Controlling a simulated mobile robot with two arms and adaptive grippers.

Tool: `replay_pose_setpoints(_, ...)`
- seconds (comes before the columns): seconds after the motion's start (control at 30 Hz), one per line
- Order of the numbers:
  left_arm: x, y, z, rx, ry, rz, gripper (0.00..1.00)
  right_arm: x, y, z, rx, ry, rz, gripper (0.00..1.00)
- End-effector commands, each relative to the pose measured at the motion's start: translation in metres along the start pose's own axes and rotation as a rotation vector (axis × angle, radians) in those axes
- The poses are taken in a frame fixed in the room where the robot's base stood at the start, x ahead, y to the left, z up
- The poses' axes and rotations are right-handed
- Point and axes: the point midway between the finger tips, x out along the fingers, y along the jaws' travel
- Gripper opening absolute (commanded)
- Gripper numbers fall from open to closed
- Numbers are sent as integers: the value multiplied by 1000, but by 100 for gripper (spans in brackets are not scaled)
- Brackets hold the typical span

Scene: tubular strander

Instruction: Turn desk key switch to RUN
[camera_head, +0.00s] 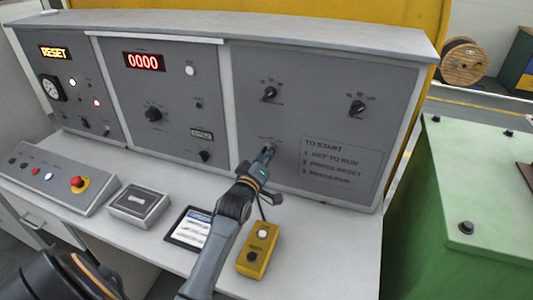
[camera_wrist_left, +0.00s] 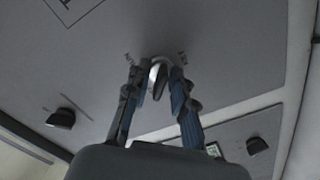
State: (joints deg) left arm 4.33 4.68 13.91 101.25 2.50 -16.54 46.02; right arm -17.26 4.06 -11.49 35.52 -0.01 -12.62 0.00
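In the left wrist view, the silver and dark key (camera_wrist_left: 158,78) stands between the two blue-black fingertips (camera_wrist_left: 157,75). My right gripper is out of view.
Two dark knobs (camera_head: 269,94) (camera_head: 357,108) sit higher on the same panel. A yellow button box (camera_head: 257,252) and a tablet (camera_head: 190,229) lie on the desk. A red emergency stop (camera_head: 79,183) is at left. A green cabinet (camera_head: 450,220) stands at right.

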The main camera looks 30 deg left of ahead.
Motion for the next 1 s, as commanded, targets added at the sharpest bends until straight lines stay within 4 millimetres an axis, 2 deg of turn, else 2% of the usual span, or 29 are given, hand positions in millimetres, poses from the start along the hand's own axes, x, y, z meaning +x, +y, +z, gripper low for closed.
replay_pose_setpoints(0.27, 0, 0, 0, 25, 0, -1, 0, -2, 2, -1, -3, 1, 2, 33)
replay_pose_setpoints(0.47, 0, 1, -1, 113, -1, 0, 0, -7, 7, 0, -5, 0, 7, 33)
replay_pose_setpoints(1.0, 0, 1, -1, 595, -2, 0, 0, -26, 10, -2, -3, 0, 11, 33)
